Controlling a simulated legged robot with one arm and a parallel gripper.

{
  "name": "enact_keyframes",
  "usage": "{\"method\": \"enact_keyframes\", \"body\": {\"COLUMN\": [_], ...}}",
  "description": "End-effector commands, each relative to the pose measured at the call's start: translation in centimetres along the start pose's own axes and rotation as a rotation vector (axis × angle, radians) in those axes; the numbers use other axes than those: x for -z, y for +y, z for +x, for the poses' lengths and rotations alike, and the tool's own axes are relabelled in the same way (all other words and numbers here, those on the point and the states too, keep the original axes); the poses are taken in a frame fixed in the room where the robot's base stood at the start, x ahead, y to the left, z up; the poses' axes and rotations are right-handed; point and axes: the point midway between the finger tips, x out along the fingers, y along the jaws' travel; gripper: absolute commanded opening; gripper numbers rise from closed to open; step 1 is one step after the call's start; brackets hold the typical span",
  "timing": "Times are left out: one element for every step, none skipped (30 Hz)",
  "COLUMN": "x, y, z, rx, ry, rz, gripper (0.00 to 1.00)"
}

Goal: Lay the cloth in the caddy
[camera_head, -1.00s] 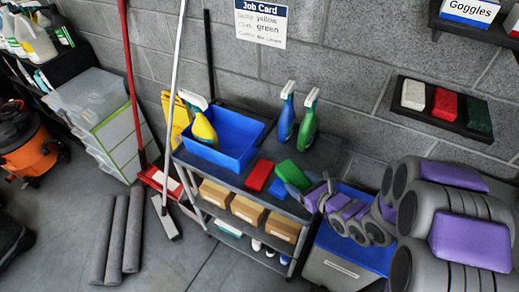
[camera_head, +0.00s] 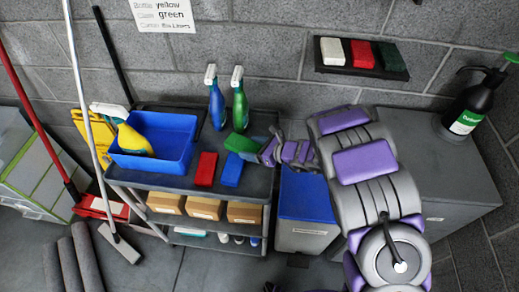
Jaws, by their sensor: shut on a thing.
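The caddy is an open blue tray (camera_head: 180,126) at the left of the cart's top. A yellow spray bottle (camera_head: 133,140) with a white head leans inside it, and the caddy's right part looks empty. My gripper (camera_head: 258,149) is at the cart's right side, shut on the green cloth (camera_head: 240,143). The gripper hides the cloth's right end. A red cloth (camera_head: 206,169) and a blue cloth (camera_head: 231,170) lie on the cart top, below the green one in the picture. I cannot tell how far the green cloth is above the cart.
Blue and green spray bottles (camera_head: 216,103) (camera_head: 239,107) stand behind the cloths. The cart (camera_head: 150,180) has boxes below. A blue-topped bin (camera_head: 305,197) stands right of it. Mop handles rise at the left. A wall card (camera_head: 165,14) reads yellow, green.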

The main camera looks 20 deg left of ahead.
Motion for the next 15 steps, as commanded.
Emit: {"method": "enact_keyframes", "body": {"x": [0.2,0.2,0.3,0.4,0.5,0.5,0.5,0.5,0.6,0.7,0.8,1.1,1.3,1.6,2.1], "y": [-1.1,-1.6,-2.1,-2.5,-2.7,-3.0,-3.1,-3.2,-3.3,-3.3,-3.3,-3.3,-3.3,-3.2,-3.2], "z": [-0.4,-0.6,-0.8,-1.1,-1.3,-1.6,-1.7,-1.8,-1.8,-1.8,-1.6,-1.4,-1.1,-0.8,-0.3], "rx": [0.003,0.003,0.003,0.004,0.003,0.003,0.003,0.002,0.002,0.002,0.002,0.001,0.001,0.001,0.000], "ry": [-0.004,-0.006,-0.006,-0.008,-0.009,-0.011,-0.012,-0.012,-0.013,-0.012,-0.011,-0.009,-0.008,-0.006,-0.003], "rz": [-0.003,-0.004,-0.002,0.000,0.001,0.003,0.003,0.003,0.003,0.003,0.003,0.003,0.003,0.003,0.002], "gripper": [0.33,0.33,0.33,0.33,0.33,0.33,0.33,0.33,0.33,0.33,0.33,0.33,0.33,0.33,0.33]}}
